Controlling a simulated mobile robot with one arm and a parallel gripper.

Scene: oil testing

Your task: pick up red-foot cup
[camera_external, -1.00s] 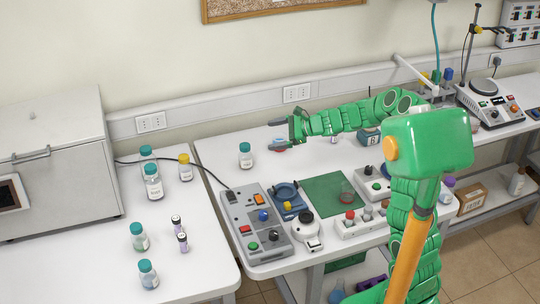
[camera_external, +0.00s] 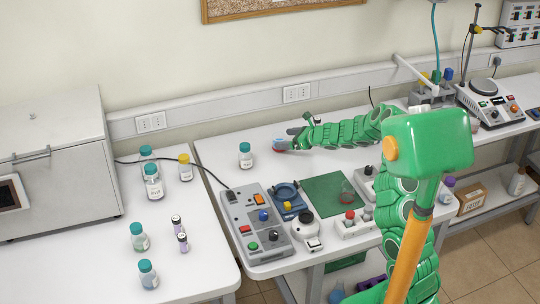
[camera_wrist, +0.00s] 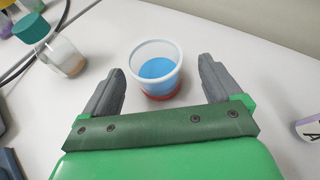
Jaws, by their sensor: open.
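The red-foot cup (camera_wrist: 156,68) is a clear cup with blue liquid and a red base. In the wrist view it stands upright on the white table, just beyond and between my open fingers. In the external view the cup (camera_external: 280,144) is small and sits at the tips of my gripper (camera_external: 290,138), partly hidden by it. My gripper (camera_wrist: 160,88) is open, with one grey finger on each side of the cup and a visible gap on both sides.
A teal-capped bottle (camera_external: 246,156) stands left of the cup; it also shows at the upper left of the wrist view (camera_wrist: 62,55). A grey control box (camera_external: 262,222) and a green mat (camera_external: 326,190) lie nearer the front. A labelled vial (camera_wrist: 308,129) is at the right.

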